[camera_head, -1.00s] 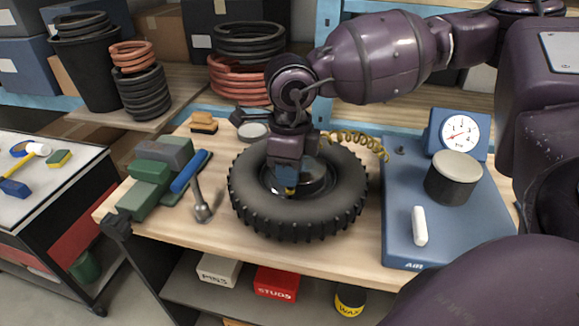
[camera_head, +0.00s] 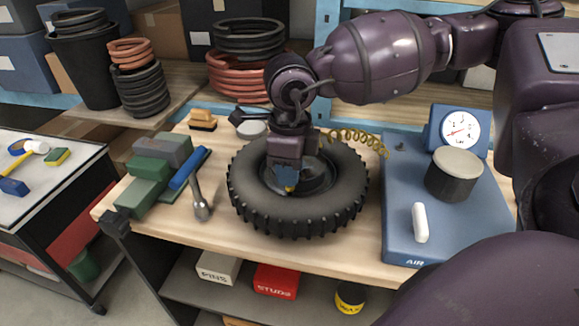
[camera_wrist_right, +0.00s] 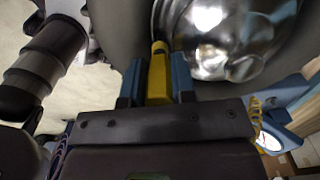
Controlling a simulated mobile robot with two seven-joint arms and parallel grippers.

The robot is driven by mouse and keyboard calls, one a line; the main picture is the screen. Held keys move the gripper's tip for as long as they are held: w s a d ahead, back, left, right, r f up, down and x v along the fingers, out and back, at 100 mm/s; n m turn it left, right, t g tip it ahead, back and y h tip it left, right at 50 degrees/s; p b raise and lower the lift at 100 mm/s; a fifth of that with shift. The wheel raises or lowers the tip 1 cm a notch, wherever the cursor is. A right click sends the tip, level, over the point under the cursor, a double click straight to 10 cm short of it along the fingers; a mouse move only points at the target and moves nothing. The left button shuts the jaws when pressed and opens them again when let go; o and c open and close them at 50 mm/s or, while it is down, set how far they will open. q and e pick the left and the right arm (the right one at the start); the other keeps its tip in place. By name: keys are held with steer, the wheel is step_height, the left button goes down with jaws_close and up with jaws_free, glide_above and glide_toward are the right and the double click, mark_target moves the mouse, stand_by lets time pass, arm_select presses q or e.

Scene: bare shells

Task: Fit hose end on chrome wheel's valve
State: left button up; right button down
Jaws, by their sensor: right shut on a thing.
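The chrome wheel (camera_wrist_right: 215,40) with its black knobbly tyre (camera_head: 340,205) lies flat on the wooden bench. My right gripper (camera_head: 288,187) points down over the wheel's inner rim at the front left of the hub. It is shut on the yellow hose end (camera_wrist_right: 158,75), which shows between the blue fingertips in the right wrist view. The hose end's tip is close to the edge of the chrome. The valve is hidden, and I cannot tell whether the hose end touches it. The yellow coiled hose (camera_head: 358,140) runs right behind the tyre towards the blue air unit. My left gripper is not in view.
The blue air unit (camera_head: 400,243) with a gauge (camera_head: 460,130), a dark round pot (camera_head: 452,175) and a white stick (camera_head: 420,222) stands right of the tyre. Bare bench shows in front.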

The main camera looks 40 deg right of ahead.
steer(key=shift+f, duration=0.3)
stand_by(0.4)
steer(key=c, duration=0.9)
jaws_free()
steer(key=o, duration=0.6)
steer(key=shift+o, duration=0.2)
steer(key=shift+r, duration=0.3)
steer(key=shift+r, duration=0.4)
steer(key=shift+r+p, duration=0.4)
steer(key=shift+p, duration=0.05)
steer(key=shift+r, duration=0.5)
